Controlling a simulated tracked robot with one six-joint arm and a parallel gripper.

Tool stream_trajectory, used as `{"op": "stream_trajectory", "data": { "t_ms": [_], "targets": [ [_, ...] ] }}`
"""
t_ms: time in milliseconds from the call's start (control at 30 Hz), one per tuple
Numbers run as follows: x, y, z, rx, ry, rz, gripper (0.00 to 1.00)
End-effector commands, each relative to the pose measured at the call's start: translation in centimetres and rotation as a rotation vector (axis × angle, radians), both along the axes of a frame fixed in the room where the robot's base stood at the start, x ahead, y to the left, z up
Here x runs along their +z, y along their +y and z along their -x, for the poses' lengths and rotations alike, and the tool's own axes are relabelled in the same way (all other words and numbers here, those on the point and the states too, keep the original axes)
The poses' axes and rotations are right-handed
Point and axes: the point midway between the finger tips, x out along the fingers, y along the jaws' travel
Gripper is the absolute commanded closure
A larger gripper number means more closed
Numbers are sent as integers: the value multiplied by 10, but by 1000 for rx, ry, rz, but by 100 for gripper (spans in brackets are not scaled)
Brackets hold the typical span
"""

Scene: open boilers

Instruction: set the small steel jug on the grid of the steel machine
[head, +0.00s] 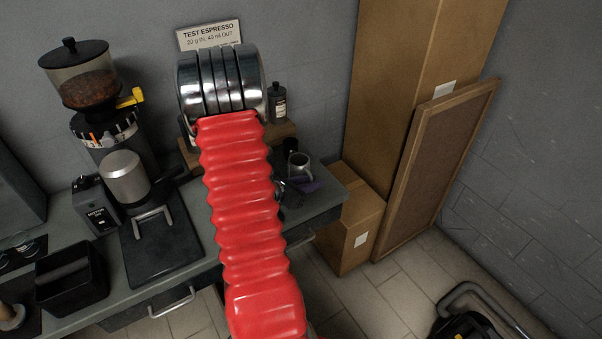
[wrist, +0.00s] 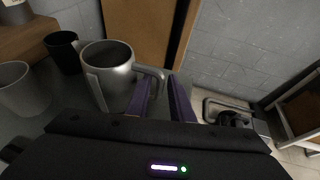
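The small steel jug (head: 299,165) stands upright at the right end of the grey counter, partly behind my red arm. In the wrist view the jug (wrist: 112,76) is close, just left of my fingertips, with its handle toward them. My gripper (wrist: 160,86) has two purple fingers with a gap between them. The outer part of the handle shows at the gap; I cannot tell whether a finger touches it. In the head view my gripper (head: 308,185) is mostly hidden by my arm. I cannot make out the steel machine's grid in either view.
A dark cup (wrist: 64,50) and a grey cup (wrist: 22,90) stand left of the jug. The grinder (head: 90,85) and a black bin (head: 71,281) are at left. Cardboard boxes (head: 352,225) stand beside the counter's right end.

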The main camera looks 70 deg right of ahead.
Motion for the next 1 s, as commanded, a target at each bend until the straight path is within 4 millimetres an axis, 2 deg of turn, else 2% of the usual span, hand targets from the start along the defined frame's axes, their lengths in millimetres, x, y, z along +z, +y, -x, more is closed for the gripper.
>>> {"op": "stream_trajectory", "data": {
  "t_ms": [33, 267, 1000],
  "targets": [
    [0, 0, 0, 0, 0, 0, 84],
    [0, 0, 0, 0, 0, 0, 100],
    [4, 0, 0, 0, 0, 1, 100]
  ]
}}
